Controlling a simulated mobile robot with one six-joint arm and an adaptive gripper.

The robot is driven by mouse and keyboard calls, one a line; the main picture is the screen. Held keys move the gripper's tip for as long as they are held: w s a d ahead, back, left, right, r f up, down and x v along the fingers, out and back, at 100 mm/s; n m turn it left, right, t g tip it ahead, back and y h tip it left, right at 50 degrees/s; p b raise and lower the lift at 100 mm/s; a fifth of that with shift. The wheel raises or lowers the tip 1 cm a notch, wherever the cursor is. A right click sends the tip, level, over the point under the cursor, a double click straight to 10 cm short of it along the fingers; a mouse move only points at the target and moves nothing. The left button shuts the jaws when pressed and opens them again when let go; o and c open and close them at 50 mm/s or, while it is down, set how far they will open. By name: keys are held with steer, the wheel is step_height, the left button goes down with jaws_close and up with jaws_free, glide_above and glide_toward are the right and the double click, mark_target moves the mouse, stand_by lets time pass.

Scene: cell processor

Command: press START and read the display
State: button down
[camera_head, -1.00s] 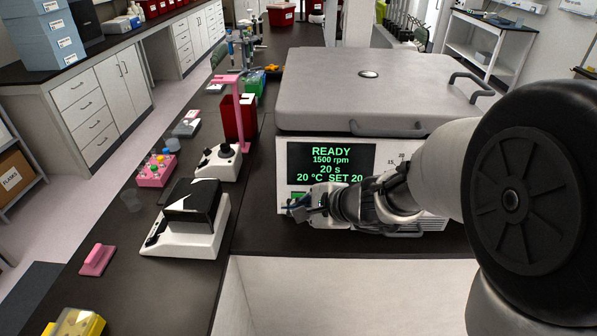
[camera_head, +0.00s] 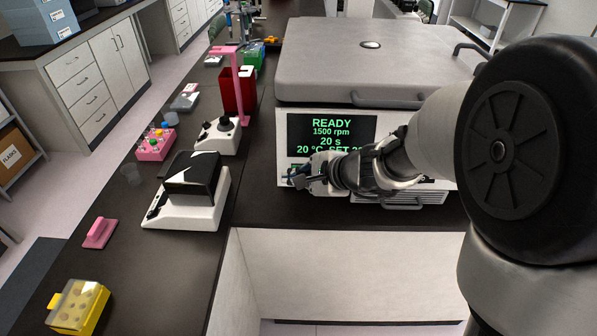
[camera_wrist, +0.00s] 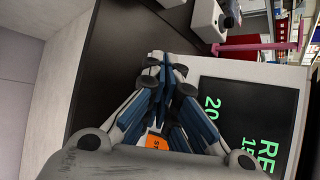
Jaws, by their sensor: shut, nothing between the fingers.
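The cell processor is a white and grey machine with a closed grey lid (camera_head: 395,62). Its black display (camera_head: 331,132) reads READY, 1500 rpm, 20 s and 20 °C SET, with the last figures partly covered by my arm. A small green patch, likely the START button (camera_head: 294,168), shows at the panel's lower left, mostly hidden by my gripper. My gripper (camera_head: 298,180) is shut and empty in front of it; contact cannot be told. In the wrist view its fingers (camera_wrist: 165,70) meet over the panel, and an orange label starting "ST" (camera_wrist: 155,143) shows between them.
Left of the machine stand a white device with a black top (camera_head: 187,205), a knobbed white device (camera_head: 218,136), a pink stand (camera_head: 238,85) and a red container (camera_head: 232,98). A yellow box (camera_head: 78,306) lies nearer. Dark bench is clear in front of the machine.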

stand_by(0.7)
steer(key=shift+w+f, duration=0.15)
steer(key=shift+w, duration=0.25)
steer(key=shift+w+f+b, duration=0.1)
steer(key=shift+w+b, duration=0.25)
stand_by(0.5)
steer(key=shift+s, duration=0.1)
steer(key=shift+s+r, duration=0.25)
steer(key=shift+s, duration=0.45)
steer(key=shift+s+r+b, duration=0.15)
steer(key=shift+s+r, duration=0.1)
steer(key=shift+s, duration=0.55)
steer(key=shift+s+r+b, duration=0.1)
steer(key=shift+s+r, duration=0.15)
steer(key=shift+s, duration=0.5)
steer(key=shift+s+r+b, duration=0.15)
steer(key=shift+s+r, duration=0.1)
steer(key=shift+s, duration=0.55)
